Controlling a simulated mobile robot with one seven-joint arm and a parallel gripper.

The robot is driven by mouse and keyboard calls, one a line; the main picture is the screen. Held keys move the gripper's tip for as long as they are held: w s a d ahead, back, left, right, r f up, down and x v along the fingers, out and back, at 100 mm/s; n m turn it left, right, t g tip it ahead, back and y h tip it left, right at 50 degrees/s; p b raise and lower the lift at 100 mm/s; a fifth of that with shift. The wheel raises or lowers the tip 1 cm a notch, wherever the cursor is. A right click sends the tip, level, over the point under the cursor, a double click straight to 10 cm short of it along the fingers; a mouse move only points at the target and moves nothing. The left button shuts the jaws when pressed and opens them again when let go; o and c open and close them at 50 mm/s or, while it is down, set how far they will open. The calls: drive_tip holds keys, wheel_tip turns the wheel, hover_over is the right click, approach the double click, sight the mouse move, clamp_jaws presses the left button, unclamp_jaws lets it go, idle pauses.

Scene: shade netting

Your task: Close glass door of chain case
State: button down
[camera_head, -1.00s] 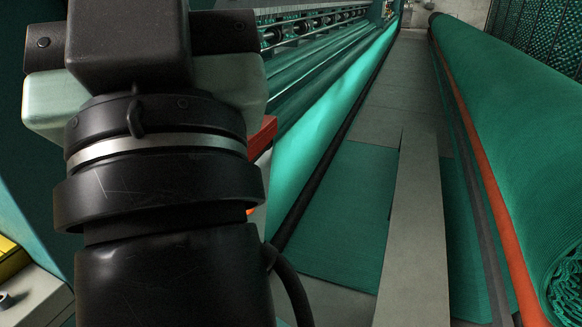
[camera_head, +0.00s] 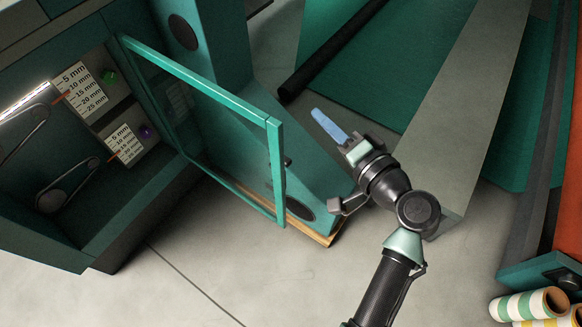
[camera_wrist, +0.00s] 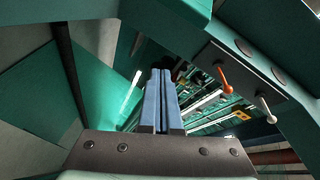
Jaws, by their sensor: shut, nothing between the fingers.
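The chain case (camera_head: 125,262) is a teal cabinet at the left of the head view, with scale cards and chains inside. Its glass door (camera_head: 195,75) stands open, swung out from the case's right side. The door's free upright (camera_head: 277,175) has a small dark knob (camera_head: 287,161). My gripper (camera_head: 317,116) is to the right of and beyond that upright, apart from it. Its blue fingers are shut together and empty. They also show in the wrist view (camera_wrist: 161,72), pointing at teal machinery. I cannot make out the door in the wrist view.
A teal machine foot (camera_head: 255,125) stands behind the door. A black roller (camera_head: 330,50) lies beyond my gripper. Striped rolls (camera_head: 530,304) are at lower right. The concrete floor (camera_head: 240,280) before the case is clear. In the wrist view, a panel carries an orange lever (camera_wrist: 226,78) and a white lever (camera_wrist: 265,108).

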drive_tip(key=s+d+f+m+t+y+b, duration=0.15)
drive_tip(key=s+f+m+b, duration=0.35)
drive_tip(key=f, duration=0.9)
drive_tip(key=w+a+b, duration=0.1)
drive_tip(key=w+a, duration=0.3)
drive_tip(key=a, duration=0.3)
drive_tip(key=shift+a+n, duration=0.35)
drive_tip(key=shift+n, duration=0.05)
drive_tip(key=shift+g, duration=0.25)
